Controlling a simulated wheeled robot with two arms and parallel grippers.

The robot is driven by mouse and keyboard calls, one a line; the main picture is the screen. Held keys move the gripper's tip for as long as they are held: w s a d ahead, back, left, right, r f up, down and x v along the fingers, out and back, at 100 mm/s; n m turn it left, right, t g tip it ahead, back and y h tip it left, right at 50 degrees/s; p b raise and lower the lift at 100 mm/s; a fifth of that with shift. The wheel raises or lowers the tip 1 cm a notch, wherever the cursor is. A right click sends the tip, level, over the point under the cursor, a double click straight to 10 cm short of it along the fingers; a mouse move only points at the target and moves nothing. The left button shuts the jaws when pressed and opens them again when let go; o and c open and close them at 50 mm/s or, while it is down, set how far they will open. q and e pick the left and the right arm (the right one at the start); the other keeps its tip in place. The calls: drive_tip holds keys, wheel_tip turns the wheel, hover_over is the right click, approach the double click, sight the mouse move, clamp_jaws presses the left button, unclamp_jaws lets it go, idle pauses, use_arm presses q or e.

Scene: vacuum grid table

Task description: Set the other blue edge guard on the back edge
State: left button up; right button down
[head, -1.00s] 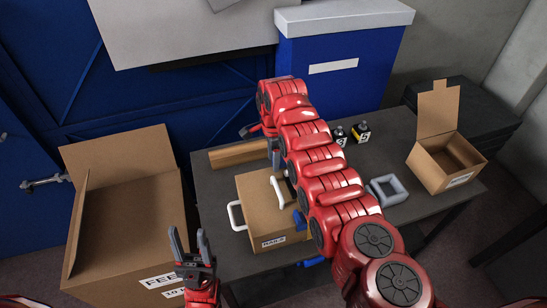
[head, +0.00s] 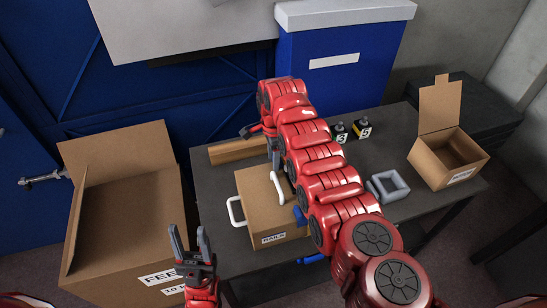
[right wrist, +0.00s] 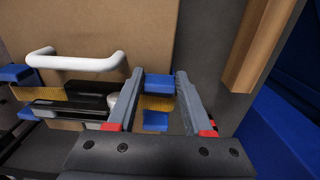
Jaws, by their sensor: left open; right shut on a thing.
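My right gripper (right wrist: 160,100) is shut on a blue edge guard (right wrist: 158,84), which shows as two blue parts with a yellow band between them. In the head view the right gripper (head: 276,157) is at the box's back right, partly hidden by my arm. Another blue guard (right wrist: 15,73) shows at left in the right wrist view, and blue shows on the box in the head view (head: 300,216). My left gripper (head: 191,247) is open and empty, front left.
A large open carton (head: 125,235) stands left of the grey table (head: 215,262). A brown bar (head: 238,151) lies behind the box.

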drive_tip(key=shift+c, duration=1.1)
unclamp_jaws()
wheel_tip(320, 180, up, 17)
drive_tip(key=p, duration=0.3)
drive_tip(key=shift+r, duration=0.2)
